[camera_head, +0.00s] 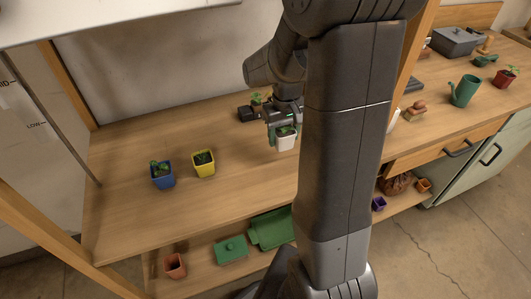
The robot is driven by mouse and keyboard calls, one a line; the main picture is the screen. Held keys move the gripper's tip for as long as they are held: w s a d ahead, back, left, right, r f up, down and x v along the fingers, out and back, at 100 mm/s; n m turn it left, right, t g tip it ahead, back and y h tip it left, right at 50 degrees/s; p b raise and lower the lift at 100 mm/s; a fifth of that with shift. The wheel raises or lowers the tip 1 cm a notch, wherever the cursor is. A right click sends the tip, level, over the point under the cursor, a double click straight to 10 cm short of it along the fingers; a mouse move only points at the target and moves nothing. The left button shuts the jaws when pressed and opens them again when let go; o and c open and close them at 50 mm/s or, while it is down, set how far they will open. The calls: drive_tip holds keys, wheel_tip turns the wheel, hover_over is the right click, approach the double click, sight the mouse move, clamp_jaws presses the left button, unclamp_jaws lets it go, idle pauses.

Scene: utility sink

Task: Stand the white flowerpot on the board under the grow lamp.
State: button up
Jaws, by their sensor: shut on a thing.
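The white flowerpot (287,143), with a small green plant in it, is upright in my gripper (284,125). My gripper is shut on the pot at its rim. I cannot tell whether the pot's base touches the wood below it. The wooden board (225,215) spans between wooden posts and carries a blue pot (162,178) and a yellow pot (204,162) left of the white one. A pale panel (110,12) overhead at the upper left looks like the grow lamp. My arm hides part of the board's right side.
A dark object with a plant (255,107) is behind my gripper. A lower shelf holds a terracotta pot (176,267) and green items (271,229). A green watering can (464,91) stands on the right counter. The board's front middle is clear.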

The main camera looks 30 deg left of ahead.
sight(284, 132)
wheel_tip(284, 132, down, 8)
idle(0.4)
drive_tip(key=shift+f+b, duration=0.1)
drive_tip(key=shift+b, duration=0.2)
drive_tip(key=o, duration=1)
wheel_tip(284, 132, up, 12)
drive_tip(key=shift+r+p, duration=0.15)
drive_tip(key=shift+p, duration=0.3)
